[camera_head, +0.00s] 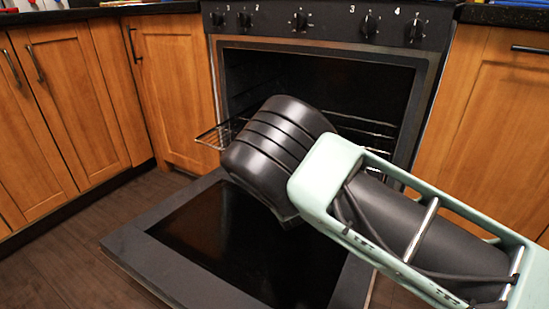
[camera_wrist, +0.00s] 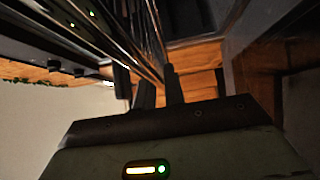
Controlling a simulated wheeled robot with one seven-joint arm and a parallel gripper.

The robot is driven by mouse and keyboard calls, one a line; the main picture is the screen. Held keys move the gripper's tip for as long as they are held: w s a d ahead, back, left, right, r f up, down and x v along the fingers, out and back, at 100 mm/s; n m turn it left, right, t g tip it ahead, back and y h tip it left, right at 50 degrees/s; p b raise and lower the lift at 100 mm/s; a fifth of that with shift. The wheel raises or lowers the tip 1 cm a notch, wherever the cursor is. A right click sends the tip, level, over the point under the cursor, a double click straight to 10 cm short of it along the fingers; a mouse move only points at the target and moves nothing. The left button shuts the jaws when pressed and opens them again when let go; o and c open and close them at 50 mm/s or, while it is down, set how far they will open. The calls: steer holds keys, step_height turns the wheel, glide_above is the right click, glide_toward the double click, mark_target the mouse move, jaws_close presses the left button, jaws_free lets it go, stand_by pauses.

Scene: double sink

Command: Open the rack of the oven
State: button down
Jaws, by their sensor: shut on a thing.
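The oven (camera_head: 330,75) stands between wooden cabinets, with its door (camera_head: 240,255) folded down open. The wire rack (camera_head: 213,136) sits inside the oven, and its left front part sticks out past the opening. My dark arm covers much of the rack in the head view, and my gripper is hidden there. In the wrist view, the rack's metal bars (camera_wrist: 122,42) run down to my gripper (camera_wrist: 159,86). Its two dark fingers are shut on the rack at its front edge.
The lowered door lies under my arm. Wooden cabinets (camera_head: 65,95) flank the oven on the left, and another cabinet (camera_head: 500,120) is on the right. Control knobs (camera_head: 370,26) line the panel above. Dark floor (camera_head: 60,255) is clear at the left.

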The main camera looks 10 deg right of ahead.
steer(key=shift+s+a, duration=0.1)
stand_by(0.3)
steer(key=c, duration=1.5)
jaws_free()
steer(key=shift+s, duration=0.1)
steer(key=s+d+p, duration=0.1)
steer(key=s+p, duration=0.1)
steer(key=s, duration=0.3)
steer(key=s+p, duration=0.2)
steer(key=s, duration=0.4)
steer(key=s+d+p, duration=0.1)
steer(key=s, duration=0.5)
steer(key=shift+d+p, duration=0.35)
steer(key=shift+p, duration=0.05)
